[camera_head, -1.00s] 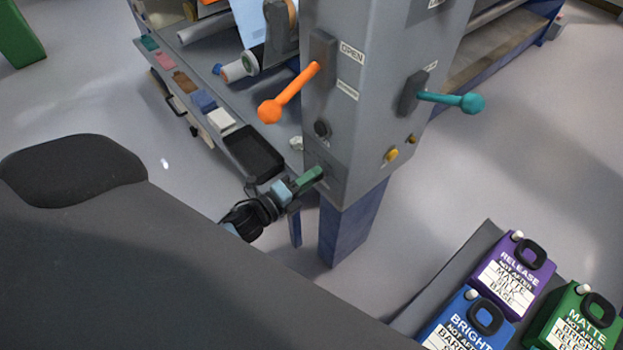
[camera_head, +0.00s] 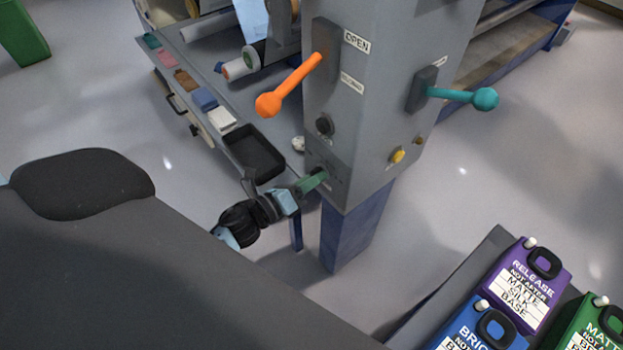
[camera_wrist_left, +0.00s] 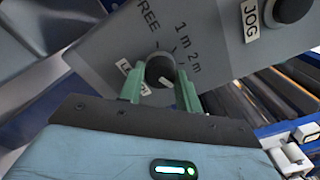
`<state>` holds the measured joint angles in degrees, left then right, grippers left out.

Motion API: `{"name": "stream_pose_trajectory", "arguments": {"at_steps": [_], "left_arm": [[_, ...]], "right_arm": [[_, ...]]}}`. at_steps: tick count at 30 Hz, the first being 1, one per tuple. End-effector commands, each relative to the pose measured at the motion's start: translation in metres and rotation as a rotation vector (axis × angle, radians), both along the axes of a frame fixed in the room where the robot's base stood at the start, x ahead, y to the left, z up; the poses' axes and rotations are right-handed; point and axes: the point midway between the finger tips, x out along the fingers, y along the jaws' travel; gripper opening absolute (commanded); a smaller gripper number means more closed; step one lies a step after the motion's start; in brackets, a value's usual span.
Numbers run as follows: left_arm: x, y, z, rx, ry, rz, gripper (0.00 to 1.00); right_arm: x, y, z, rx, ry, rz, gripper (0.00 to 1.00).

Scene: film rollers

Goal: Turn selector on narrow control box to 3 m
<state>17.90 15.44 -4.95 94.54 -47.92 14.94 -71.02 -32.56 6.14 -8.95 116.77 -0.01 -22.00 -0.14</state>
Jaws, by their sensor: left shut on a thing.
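The selector (camera_wrist_left: 159,68) is a dark round knob with a small pale mark, on a grey control panel (camera_wrist_left: 110,50) in the left wrist view. FREE, 1 m and 2 m are printed around it; no 3 m marking can be read. A white label beside it is partly covered. My left gripper (camera_wrist_left: 160,74) has its green fingers on both sides of the knob, shut on it. In the head view, this gripper (camera_head: 316,179) meets the lower face of the grey column (camera_head: 362,110), hiding the selector. My right gripper is not in view.
An orange lever (camera_head: 290,85) and a dark button (camera_head: 324,125) are above the gripper. A teal lever (camera_head: 460,96) and yellow knob (camera_head: 398,156) are on the column's right face. A black tray (camera_head: 254,155) lies left. Coloured jugs, one purple (camera_head: 525,285), stand lower right.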

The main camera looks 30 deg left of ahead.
Motion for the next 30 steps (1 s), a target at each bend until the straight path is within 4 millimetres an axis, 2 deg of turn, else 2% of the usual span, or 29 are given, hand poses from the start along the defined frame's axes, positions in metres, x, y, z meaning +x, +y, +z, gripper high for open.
{"name": "stream_pose_trajectory", "arguments": {"at_steps": [10,11,15,24,30], "left_arm": [[0.000,0.000,-0.001,0.006,0.000,-0.001,0.11],[0.000,0.000,-0.001,0.006,0.000,-0.001,0.38],[0.000,0.000,-0.001,0.005,0.000,-0.001,0.55],[-0.001,0.000,-0.001,0.003,0.000,0.000,0.55],[-0.021,0.007,-0.002,0.004,0.002,0.001,0.55]], "right_arm": [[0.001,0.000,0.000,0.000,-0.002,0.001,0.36],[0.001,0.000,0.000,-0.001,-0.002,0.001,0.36],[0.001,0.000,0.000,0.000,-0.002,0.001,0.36],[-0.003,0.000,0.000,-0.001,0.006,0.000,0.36],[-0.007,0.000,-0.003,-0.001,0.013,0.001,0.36]]}}
